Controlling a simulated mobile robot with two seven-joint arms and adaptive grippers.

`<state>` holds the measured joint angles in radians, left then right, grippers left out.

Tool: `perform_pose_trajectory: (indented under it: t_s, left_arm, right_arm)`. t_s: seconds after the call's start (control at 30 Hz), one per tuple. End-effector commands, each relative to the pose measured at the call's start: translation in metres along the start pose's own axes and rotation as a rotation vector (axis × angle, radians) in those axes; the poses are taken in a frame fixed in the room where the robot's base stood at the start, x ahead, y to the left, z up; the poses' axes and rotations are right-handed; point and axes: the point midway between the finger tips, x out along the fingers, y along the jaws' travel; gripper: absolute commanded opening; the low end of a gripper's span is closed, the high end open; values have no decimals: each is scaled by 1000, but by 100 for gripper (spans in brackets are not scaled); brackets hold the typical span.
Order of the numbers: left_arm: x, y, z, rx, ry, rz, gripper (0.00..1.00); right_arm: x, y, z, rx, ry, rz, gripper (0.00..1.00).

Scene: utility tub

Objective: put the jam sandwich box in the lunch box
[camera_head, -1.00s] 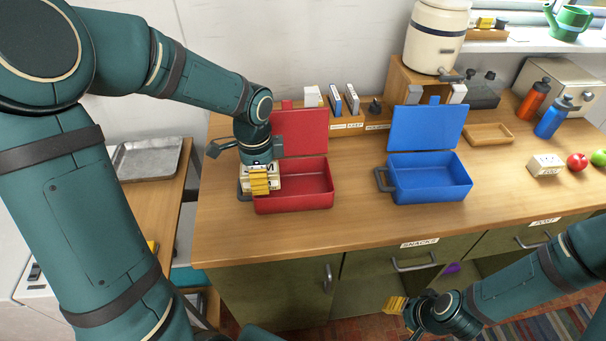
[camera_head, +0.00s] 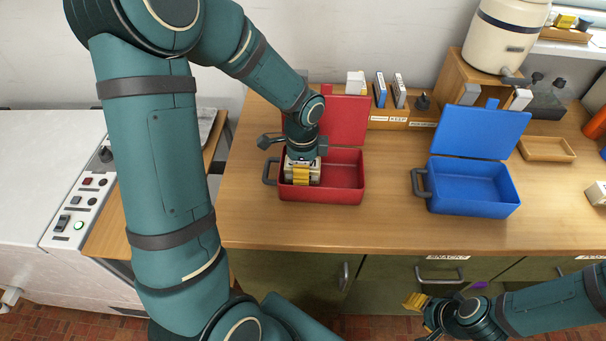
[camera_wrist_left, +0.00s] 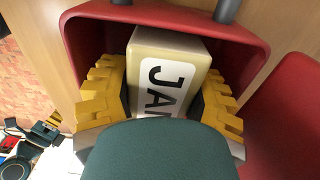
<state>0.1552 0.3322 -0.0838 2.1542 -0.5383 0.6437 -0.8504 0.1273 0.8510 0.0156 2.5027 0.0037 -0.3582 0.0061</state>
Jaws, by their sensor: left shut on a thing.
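The jam sandwich box (camera_wrist_left: 165,62) is a cream block with a white label reading "JAM", cut off by my wrist. My left gripper (camera_head: 301,175) is shut on it, with yellow fingers on both sides. The jam box also shows in the head view (camera_head: 289,171), at the left end of the open red lunch box (camera_head: 345,198). In the wrist view, red walls (camera_wrist_left: 84,50) surround its far end; whether it touches the floor is hidden. An open blue lunch box (camera_head: 470,207) stands to the right. My right gripper (camera_head: 414,301) is low in front of the counter; its opening is unclear.
Labelled wooden holders (camera_head: 393,121) with upright items stand behind the red box. A wooden stand (camera_head: 478,78) carries a cream dispenser (camera_head: 507,32). A wooden tray (camera_head: 547,149) lies at the right. The counter front (camera_head: 330,228) is clear.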

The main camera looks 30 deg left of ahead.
Motion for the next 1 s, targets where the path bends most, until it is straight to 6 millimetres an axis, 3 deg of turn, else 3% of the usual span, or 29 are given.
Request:
perform_pose_trajectory:
  t_s: [0.1,0.5,0.53,0.57,1.0]
  left_arm:
    - [18,1,0,0,-1,3,13]
    - [22,0,0,0,0,0,13]
    - [22,0,0,0,0,0,59]
    - [22,0,0,0,0,0,70]
    - [14,0,0,-1,1,-1,70]
  right_arm:
    - [5,2,2,-1,-3,0,47]
    - [7,2,3,-2,-6,-1,47]
    - [7,3,3,-2,-6,-1,47]
    - [6,2,3,-2,-6,-1,47]
    - [2,1,1,-1,-3,0,47]
